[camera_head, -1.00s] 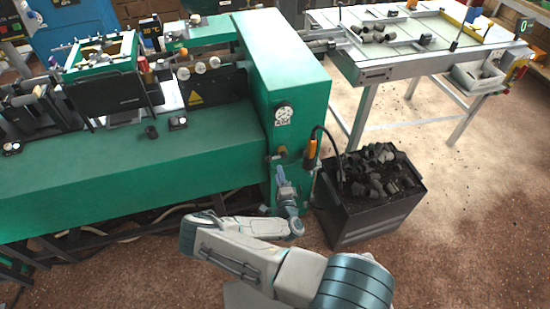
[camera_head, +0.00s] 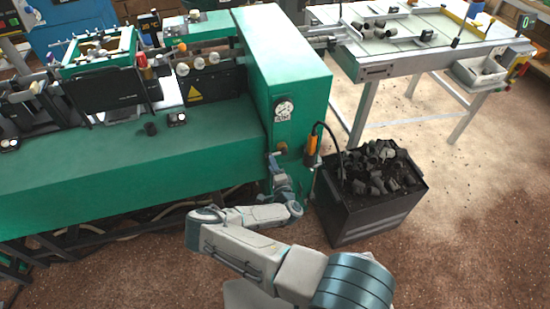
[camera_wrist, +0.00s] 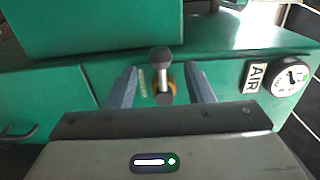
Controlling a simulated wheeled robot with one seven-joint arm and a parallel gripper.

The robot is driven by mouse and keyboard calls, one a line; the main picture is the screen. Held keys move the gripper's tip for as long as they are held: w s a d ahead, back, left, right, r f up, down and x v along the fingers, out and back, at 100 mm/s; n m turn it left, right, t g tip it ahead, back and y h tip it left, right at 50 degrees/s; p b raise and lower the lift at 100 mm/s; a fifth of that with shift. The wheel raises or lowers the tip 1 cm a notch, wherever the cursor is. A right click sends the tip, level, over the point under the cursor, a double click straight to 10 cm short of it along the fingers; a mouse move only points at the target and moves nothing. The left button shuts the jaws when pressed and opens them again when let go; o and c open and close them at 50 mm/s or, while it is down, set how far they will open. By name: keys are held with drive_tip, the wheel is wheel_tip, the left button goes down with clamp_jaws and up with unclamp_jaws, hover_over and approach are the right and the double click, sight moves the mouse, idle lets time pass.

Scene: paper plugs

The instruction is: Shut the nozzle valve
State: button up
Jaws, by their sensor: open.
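The nozzle valve (camera_wrist: 161,60) shows in the wrist view as a dark, round-ended handle on a brass-yellow body, on the green machine face. In the head view its brass part (camera_head: 282,148) shows small below the gauge. My gripper (camera_wrist: 161,72) is open, with one blue-grey finger on each side of the valve in the wrist view. In the head view my gripper (camera_head: 273,159) is close in front of the valve at the machine's end.
A pressure gauge (camera_wrist: 290,78) with an AIR label is right of the valve in the wrist view. An orange-handled tool (camera_head: 311,150) with a black cable hangs beside it. A black bin of dark plugs (camera_head: 368,215) stands at right.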

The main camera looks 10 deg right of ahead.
sight(275, 154)
drive_tip(key=shift+w, duration=0.15)
drive_tip(key=shift+w+a+b, duration=0.15)
drive_tip(key=shift+w+b, duration=0.2)
drive_tip(key=shift+w, duration=0.6)
drive_tip(key=shift+w+a+b, duration=0.1)
drive_tip(key=shift+w+b, duration=0.25)
drive_tip(key=shift+w, duration=0.6)
drive_tip(key=c, duration=0.7)
